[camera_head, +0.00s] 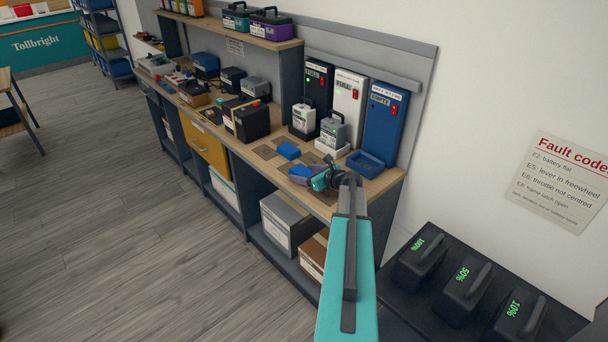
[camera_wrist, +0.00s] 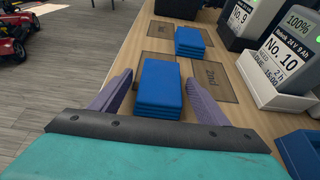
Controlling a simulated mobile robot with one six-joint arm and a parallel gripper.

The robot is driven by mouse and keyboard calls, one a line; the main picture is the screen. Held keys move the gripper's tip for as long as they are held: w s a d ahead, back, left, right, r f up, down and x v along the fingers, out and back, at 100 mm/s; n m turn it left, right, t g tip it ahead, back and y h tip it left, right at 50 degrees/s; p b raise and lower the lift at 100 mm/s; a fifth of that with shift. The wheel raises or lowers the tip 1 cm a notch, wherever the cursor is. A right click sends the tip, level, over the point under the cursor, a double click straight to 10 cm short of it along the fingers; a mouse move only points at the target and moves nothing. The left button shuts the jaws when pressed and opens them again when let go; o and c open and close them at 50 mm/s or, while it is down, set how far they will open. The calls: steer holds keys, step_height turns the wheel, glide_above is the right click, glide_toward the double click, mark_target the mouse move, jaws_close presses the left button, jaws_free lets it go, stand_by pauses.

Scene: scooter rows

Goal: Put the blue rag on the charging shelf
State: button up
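A folded blue rag (camera_wrist: 160,88) lies on the wooden worktop, between the two purple fingers of my gripper (camera_wrist: 160,92). The fingers stand apart on either side of it, with a gap at each side. In the head view this rag (camera_head: 300,170) shows partly beside my gripper (camera_head: 313,173). A second folded blue stack (camera_wrist: 190,40) lies farther along the worktop and also shows in the head view (camera_head: 289,150). A raised wooden shelf (camera_head: 268,42) above the bench bears a teal and a purple battery case. No label marks which shelf is the charging shelf.
A blue tray (camera_head: 367,163) sits at the bench's right end. Grey batteries (camera_head: 333,132) stand before black, white and blue chargers (camera_head: 385,115). Black batteries with green percentages (camera_head: 421,252) rest on a low dark surface at right. Dark squares mark the worktop.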

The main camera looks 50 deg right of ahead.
steer(key=shift+s+r, duration=0.15)
steer(key=shift+r, duration=0.05)
steer(key=b+v, duration=0.2)
steer(key=v, duration=0.9)
steer(key=shift+s+r, duration=0.1)
steer(key=shift+s, duration=0.25)
stand_by(0.6)
